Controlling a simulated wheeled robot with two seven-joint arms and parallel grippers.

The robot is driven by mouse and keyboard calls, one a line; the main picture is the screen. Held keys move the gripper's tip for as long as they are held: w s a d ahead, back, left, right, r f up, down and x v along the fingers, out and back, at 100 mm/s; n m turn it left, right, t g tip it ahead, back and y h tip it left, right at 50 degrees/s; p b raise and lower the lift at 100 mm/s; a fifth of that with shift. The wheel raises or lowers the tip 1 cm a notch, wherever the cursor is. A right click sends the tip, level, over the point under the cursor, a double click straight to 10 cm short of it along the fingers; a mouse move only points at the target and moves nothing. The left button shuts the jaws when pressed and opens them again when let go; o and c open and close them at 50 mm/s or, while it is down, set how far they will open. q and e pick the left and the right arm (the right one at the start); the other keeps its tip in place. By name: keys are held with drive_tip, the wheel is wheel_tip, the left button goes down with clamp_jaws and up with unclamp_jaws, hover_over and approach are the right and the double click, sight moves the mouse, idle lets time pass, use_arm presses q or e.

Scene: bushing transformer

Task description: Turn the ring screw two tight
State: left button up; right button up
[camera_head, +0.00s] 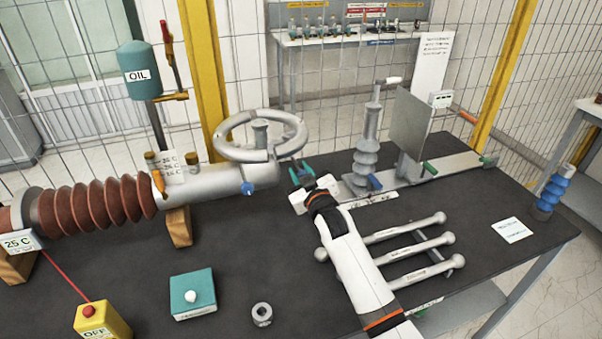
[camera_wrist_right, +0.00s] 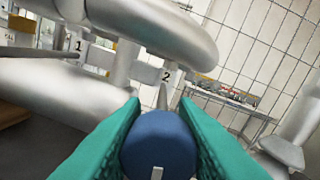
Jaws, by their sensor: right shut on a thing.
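My right gripper (camera_head: 303,174) has its teal fingers beside the grey handwheel ring on the transformer. In the right wrist view its fingers (camera_wrist_right: 158,140) are closed on a round blue screw head (camera_wrist_right: 158,147) with a white mark. A thin grey shank leads from it toward a tab labelled 2 (camera_wrist_right: 167,77), so it appears to be ring screw two. Another blue knob (camera_head: 248,189) sits on the silver housing (camera_head: 215,188). A tab labelled 1 (camera_wrist_right: 78,46) shows farther left. My left gripper is not in view.
The handwheel ring (camera_head: 262,136) stands above the housing. A grey insulator post (camera_head: 366,150) is just right of the gripper. Several silver rods (camera_head: 400,228) lie under my right forearm. A teal box (camera_head: 193,294), a nut (camera_head: 262,314) and a yellow box (camera_head: 102,322) are at the front.

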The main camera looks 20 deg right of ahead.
drive_tip(key=o, duration=1)
drive_tip(key=shift+s, duration=0.1)
drive_tip(key=s, duration=0.4)
drive_tip(key=s+b, duration=0.1)
drive_tip(key=s, duration=0.3)
drive_tip(key=s+b, duration=0.1)
drive_tip(key=s, duration=0.2)
drive_tip(key=shift+s+d, duration=0.4)
drive_tip(key=shift+f, duration=0.1)
